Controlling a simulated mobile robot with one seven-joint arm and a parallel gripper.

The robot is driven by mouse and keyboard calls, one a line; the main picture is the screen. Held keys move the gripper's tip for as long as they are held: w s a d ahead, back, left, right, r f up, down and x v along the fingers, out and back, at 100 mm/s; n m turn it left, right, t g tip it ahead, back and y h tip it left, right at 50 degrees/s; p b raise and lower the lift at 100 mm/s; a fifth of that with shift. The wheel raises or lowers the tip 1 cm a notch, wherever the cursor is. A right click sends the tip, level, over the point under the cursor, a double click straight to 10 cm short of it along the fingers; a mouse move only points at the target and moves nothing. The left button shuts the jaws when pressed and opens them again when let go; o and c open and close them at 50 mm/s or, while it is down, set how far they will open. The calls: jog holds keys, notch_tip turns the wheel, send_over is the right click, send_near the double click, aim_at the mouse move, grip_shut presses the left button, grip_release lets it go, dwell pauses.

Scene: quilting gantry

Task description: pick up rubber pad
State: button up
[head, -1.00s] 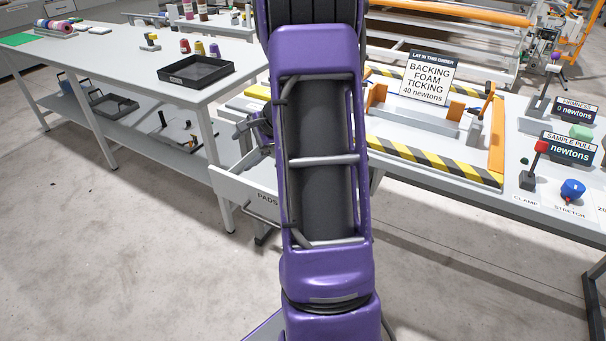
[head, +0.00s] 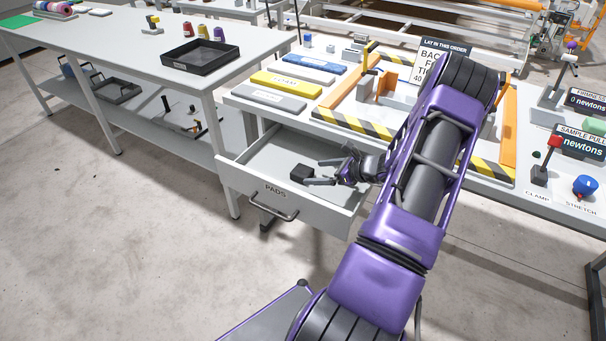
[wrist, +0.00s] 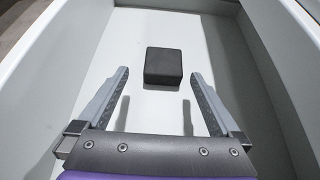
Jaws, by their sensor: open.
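The rubber pad (head: 301,173) is a small black block lying on the floor of the open drawer (head: 247,172) labelled PADS. In the wrist view the pad (wrist: 163,66) lies beyond my fingertips, roughly centred between them and a little to the right. My gripper (head: 318,171) is open and empty, inside the drawer's outline and to the right of the pad in the head view. In the wrist view its two fingers (wrist: 158,80) are spread wide, wider than the pad, and cast shadows on the drawer floor. The fingers do not appear to touch the pad.
The drawer walls (wrist: 83,50) rise on both sides of my gripper. The bench above carries a yellow bar (head: 286,84), a grey bar (head: 268,98) and a striped frame (head: 345,124). A black tray (head: 200,58) sits on the left table. The rest of the drawer floor is clear.

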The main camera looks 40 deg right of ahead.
aim_at(304, 171)
jog(key=x, duration=0.5)
jog(key=shift+w+d, duration=0.15)
jog(key=shift+w, duration=0.15)
jog(key=shift+r, duration=0.1)
jog(key=c, duration=1.4)
